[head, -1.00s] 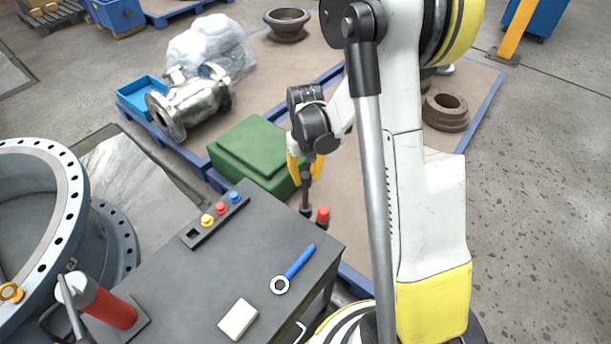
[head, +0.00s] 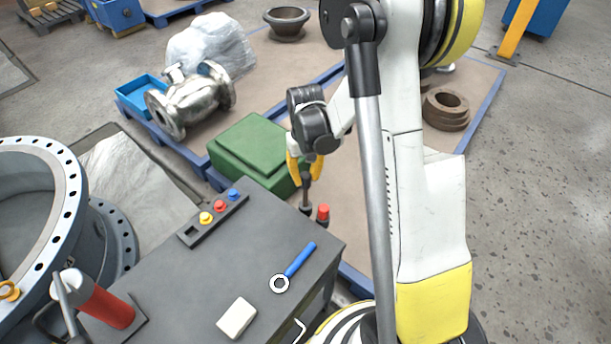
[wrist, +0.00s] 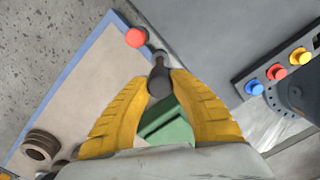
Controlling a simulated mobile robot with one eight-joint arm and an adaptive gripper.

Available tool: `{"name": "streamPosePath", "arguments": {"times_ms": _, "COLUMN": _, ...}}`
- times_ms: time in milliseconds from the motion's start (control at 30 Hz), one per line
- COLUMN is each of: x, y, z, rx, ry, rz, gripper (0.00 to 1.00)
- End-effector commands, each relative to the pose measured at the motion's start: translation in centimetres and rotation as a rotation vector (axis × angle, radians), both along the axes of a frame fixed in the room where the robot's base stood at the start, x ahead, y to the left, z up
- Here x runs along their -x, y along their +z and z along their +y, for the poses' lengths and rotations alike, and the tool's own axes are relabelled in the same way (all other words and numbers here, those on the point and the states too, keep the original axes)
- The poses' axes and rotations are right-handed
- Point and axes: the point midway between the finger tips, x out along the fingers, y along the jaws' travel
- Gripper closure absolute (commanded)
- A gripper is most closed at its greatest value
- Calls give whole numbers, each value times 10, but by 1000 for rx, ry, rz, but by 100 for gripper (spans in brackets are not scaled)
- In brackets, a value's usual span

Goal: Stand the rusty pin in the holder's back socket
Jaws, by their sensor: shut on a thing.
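The rusty pin (head: 306,187) is a dark brown rod, upright between the yellow fingers of my gripper (head: 305,172), which is shut on its upper part. In the wrist view the pin (wrist: 159,80) points away from my gripper (wrist: 160,95). Its far end meets a dark round socket (wrist: 160,54) at the bench edge. In the head view this dark socket (head: 305,209) is right below the pin. I cannot tell whether the tip is inside it or just above. A red-topped piece (head: 323,212) stands close beside it, also in the wrist view (wrist: 137,38).
The grey bench (head: 255,262) carries a rail (head: 213,218) with yellow, red and blue knobs, a blue-handled wrench (head: 299,262) and a white block (head: 237,318). A green block (head: 250,150) lies beyond my gripper, near a metal valve (head: 190,103).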

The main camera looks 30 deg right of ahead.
Motion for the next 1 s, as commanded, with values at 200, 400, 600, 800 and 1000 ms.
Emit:
{"name": "streamPosePath", "arguments": {"times_ms": 200, "x": 0, "y": -9, "z": 0, "rx": 0, "ry": 0, "rz": 0, "gripper": 100}}
{"name": "streamPosePath", "arguments": {"times_ms": 400, "x": 0, "y": -15, "z": 0, "rx": 0, "ry": 0, "rz": 0, "gripper": 100}}
{"name": "streamPosePath", "arguments": {"times_ms": 600, "x": 0, "y": -21, "z": 0, "rx": 0, "ry": 0, "rz": 0, "gripper": 100}}
{"name": "streamPosePath", "arguments": {"times_ms": 800, "x": 0, "y": -28, "z": 0, "rx": 0, "ry": 0, "rz": 0, "gripper": 100}}
{"name": "streamPosePath", "arguments": {"times_ms": 1000, "x": 0, "y": -34, "z": 0, "rx": 0, "ry": 0, "rz": 0, "gripper": 100}}
